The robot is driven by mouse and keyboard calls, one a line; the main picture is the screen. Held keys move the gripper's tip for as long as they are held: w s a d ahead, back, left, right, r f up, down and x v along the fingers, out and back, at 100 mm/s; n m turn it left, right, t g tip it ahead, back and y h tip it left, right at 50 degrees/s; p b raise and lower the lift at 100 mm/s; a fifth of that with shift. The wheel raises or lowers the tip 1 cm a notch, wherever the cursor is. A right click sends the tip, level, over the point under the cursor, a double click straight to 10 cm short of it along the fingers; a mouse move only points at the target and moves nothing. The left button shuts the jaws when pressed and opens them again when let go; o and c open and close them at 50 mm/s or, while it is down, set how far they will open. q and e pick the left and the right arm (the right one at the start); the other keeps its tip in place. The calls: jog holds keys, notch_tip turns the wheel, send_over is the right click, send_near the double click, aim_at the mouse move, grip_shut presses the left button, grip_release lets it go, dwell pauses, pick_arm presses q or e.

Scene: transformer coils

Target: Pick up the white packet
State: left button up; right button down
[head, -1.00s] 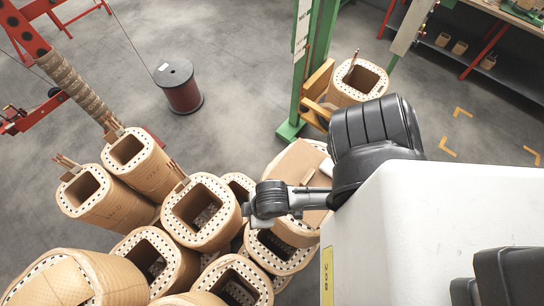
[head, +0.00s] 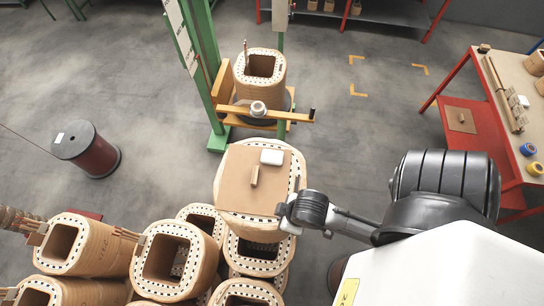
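A small white packet (head: 272,157) lies flat on a brown board (head: 237,180) that covers the top of a tan coil. A short wooden handle (head: 254,176) stands on the board just below and left of the packet. My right gripper (head: 284,216) is at the board's lower right edge, below the packet and apart from it. Its fingers are small and seen from above, so their opening is unclear. My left gripper is not in view.
Several tan coils (head: 178,262) crowd the lower left. A green post (head: 203,62) and a coil on a wooden stand (head: 261,72) are behind the board. A red bench (head: 503,130) at the right holds tools and tape rolls. Open floor lies between.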

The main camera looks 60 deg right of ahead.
jog(key=c, duration=1.8)
grip_release()
jog(key=shift+d, duration=0.1)
jog(key=o, duration=0.4)
jog(key=shift+d, duration=0.1)
jog(key=o, duration=1.3)
